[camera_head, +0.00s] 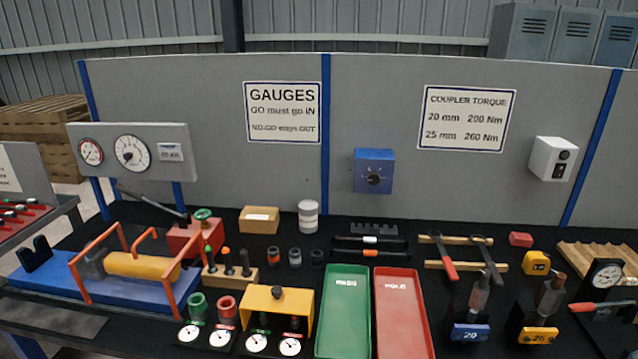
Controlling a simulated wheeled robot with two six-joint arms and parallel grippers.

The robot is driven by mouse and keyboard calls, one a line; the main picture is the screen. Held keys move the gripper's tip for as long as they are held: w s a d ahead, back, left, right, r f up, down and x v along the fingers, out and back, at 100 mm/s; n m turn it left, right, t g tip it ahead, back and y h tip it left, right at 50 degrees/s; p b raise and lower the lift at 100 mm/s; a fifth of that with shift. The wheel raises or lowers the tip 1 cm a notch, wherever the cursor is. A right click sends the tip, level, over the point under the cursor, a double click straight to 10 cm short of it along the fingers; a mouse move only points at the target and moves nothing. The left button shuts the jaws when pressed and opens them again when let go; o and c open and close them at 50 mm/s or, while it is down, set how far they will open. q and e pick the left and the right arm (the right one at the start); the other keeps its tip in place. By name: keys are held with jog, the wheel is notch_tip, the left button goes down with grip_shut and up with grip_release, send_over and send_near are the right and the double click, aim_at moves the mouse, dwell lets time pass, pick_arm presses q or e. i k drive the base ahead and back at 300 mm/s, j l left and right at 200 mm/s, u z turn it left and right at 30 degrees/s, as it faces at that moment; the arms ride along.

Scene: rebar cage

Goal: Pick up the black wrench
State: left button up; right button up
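A wrench with a dark grey-black handle (490,264) lies across two wooden strips on the right half of the black table, its head toward the back. Beside it on the left, a similar wrench with a red handle (446,262) lies across the same strips. I cannot tell for certain which of these dark tools is the black wrench. Neither of my grippers is in view.
A green tray (344,338) and a red tray (402,338) lie front centre. Holders marked 20 (470,332) and 25 (538,335) stand in front of the wrenches. A yellow tape measure (536,263) and red block (520,239) lie to their right. Grey panels close the back.

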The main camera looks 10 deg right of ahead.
aim_at(496, 278)
jog(key=z, duration=1.05)
